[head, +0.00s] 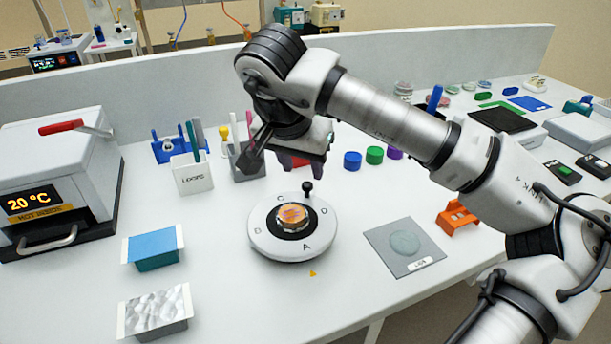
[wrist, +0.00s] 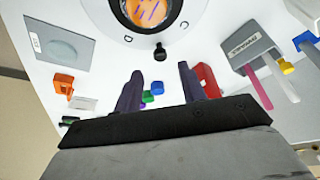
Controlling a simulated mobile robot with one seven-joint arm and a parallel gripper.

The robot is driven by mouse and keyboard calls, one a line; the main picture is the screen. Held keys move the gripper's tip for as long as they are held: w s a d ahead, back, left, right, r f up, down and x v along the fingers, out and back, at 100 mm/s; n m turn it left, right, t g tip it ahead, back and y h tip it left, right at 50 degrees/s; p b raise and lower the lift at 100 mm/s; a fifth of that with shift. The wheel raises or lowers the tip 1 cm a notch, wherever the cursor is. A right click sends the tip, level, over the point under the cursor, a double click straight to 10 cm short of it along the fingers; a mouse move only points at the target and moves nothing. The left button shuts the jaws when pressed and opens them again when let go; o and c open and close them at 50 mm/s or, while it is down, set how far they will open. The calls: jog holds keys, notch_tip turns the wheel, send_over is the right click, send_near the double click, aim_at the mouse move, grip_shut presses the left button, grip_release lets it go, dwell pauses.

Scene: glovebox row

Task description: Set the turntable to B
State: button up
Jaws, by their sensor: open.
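The turntable (head: 263,243) is a round white disc on the bench, with letters around its rim and a gold hexagonal piece on a dark hub. A small yellow triangle (head: 313,273) lies on the bench at its front, and the letter A faces it. A black upright knob (head: 307,187) stands at the disc's far edge. In the wrist view the disc (wrist: 97,12) is cut off at the top, and its knob (wrist: 160,52) shows just beyond my fingers. My gripper (wrist: 159,68) is open and empty, above and behind the turntable.
A white loops holder (head: 193,178) and a grey holder (head: 247,165) stand behind left. Colored caps (head: 374,155) sit behind right. A grey plate (head: 404,258) and an orange stand (head: 457,217) lie right. Blue-topped (head: 153,245) and foil-topped (head: 156,310) boxes stand front left.

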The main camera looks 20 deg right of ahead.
aim_at(307, 183)
jog(key=shift+x, duration=2.6)
jog(key=shift+w, duration=0.1)
grip_shut()
